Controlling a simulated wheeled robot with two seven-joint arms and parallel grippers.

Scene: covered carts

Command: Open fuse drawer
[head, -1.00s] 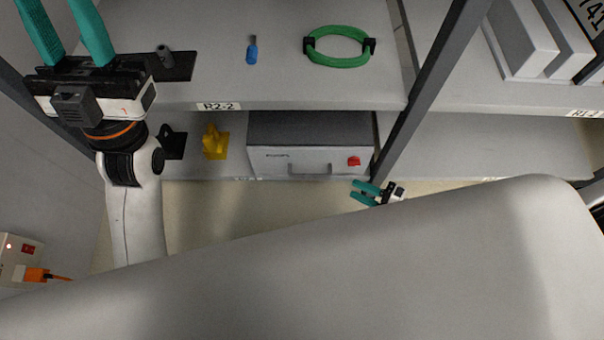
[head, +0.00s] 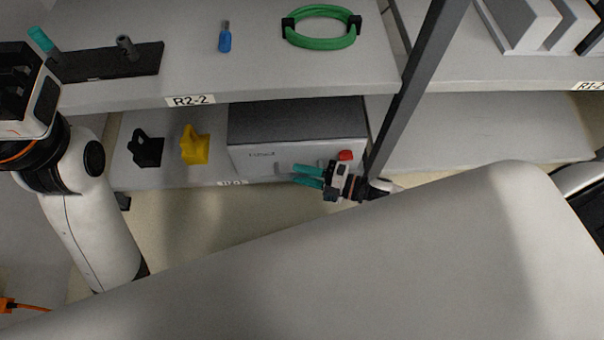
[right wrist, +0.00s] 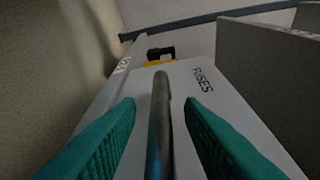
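The fuse drawer (head: 250,158) is a grey box front with a dark top on the lower shelf, marked FUSES in the right wrist view (right wrist: 215,95). It looks closed. Its bar handle (head: 282,167) is partly hidden by my right gripper in the head view. My right gripper (head: 300,175) has teal fingers at the drawer front. In the right wrist view the handle (right wrist: 160,130) runs between the two fingers, with a gap on each side. My left gripper (head: 41,41) is at the left edge, mostly cut off, with one teal tip showing.
A red knob (head: 346,155) is at the drawer front's right. A yellow part (head: 194,146) and a black part (head: 147,149) stand left of the drawer. The upper shelf holds a blue tool (head: 225,40) and a green cable loop (head: 320,28). A dark post (head: 415,90) stands to the right.

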